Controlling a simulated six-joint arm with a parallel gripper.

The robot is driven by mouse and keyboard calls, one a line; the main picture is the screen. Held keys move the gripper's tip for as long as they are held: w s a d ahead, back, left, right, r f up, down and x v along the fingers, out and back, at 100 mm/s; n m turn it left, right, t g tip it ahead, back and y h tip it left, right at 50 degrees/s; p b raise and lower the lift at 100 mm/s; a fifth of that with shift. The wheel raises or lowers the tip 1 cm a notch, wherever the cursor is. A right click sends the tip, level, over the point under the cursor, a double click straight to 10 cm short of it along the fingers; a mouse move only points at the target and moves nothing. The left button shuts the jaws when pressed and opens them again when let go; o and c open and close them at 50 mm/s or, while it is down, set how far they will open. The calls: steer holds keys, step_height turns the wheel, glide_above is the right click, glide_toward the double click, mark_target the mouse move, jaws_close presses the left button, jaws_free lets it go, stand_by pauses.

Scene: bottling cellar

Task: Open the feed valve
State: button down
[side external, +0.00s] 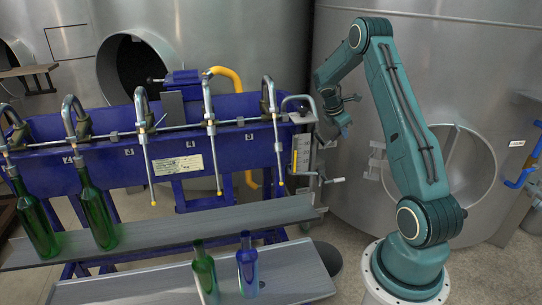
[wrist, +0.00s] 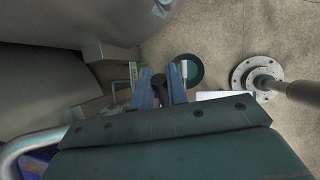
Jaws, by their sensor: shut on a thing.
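My gripper (side external: 344,118) is beside the right end of the blue filling rack, reaching down from the arm. In the wrist view, its two blue-grey fingers (wrist: 161,88) are closed on a dark rounded knob (wrist: 158,80), seemingly the feed valve's handle. Most of the knob and its stem are hidden by the fingers and gripper body. In the side view the held part is too small to make out. A metal assembly with a crank handle (side external: 333,180) sits just below, at the rack's end; I cannot tell whether it belongs to the valve.
The blue rack (side external: 120,178) carries several hooked filling spouts. Green bottles (side external: 97,212) stand on the grey shelf (side external: 180,236); a green bottle (side external: 204,272) and a blue one (side external: 247,264) stand in front. A large steel tank (side external: 350,215) is behind my arm. A curved pipe (wrist: 18,150) is close in the wrist view.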

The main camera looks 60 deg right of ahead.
stand_by(0.3)
steer(key=c, duration=1.4)
jaws_free()
steer(key=shift+w+r, duration=0.1)
steer(key=shift+r, duration=0.05)
steer(key=v, duration=1.3)
steer(key=shift+a+r, duration=0.25)
